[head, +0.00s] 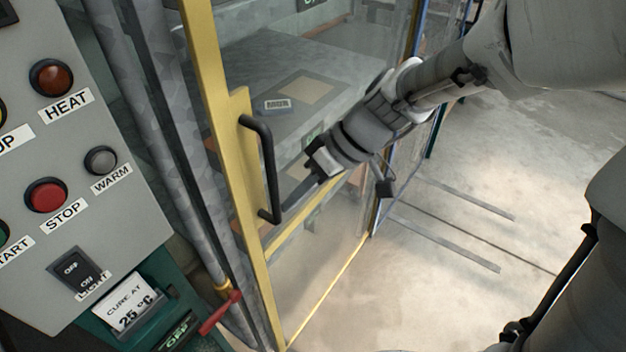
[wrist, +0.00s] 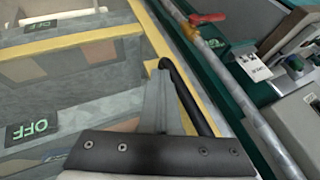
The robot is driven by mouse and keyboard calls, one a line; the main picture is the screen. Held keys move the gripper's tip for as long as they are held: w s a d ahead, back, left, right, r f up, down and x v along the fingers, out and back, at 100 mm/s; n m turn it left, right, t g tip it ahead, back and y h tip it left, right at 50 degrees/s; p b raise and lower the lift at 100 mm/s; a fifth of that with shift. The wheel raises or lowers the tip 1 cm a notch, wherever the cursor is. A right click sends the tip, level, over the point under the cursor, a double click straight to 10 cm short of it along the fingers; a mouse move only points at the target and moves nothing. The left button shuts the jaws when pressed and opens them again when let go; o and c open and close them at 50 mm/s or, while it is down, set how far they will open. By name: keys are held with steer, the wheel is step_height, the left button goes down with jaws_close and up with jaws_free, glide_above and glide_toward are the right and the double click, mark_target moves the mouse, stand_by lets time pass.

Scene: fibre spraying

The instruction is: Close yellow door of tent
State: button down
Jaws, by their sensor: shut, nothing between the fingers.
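The yellow-framed door (head: 222,90) with clear panels stands left of centre in the head view, its edge close beside the grey post. It carries a black bar handle (head: 268,165); the handle also shows in the wrist view (wrist: 187,92). My gripper (head: 287,205) is shut and empty, its fingers pointing at the lower part of the handle. In the wrist view the shut fingers (wrist: 160,85) lie right beside the handle; I cannot tell whether they touch it. Whether the door is fully closed against its post is unclear.
A grey control panel (head: 75,180) with HEAT, WARM and STOP buttons stands at the left. A red valve lever (head: 220,313) sticks out from the pipe below it. A grey table (head: 300,60) shows behind the clear panel. The floor (head: 450,270) at the right is open.

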steer(key=shift+s+a, duration=0.35)
steer(key=shift+s, duration=0.25)
steer(key=shift+s+a, duration=0.3)
steer(key=shift+s, duration=0.25)
steer(key=shift+s, duration=0.1)
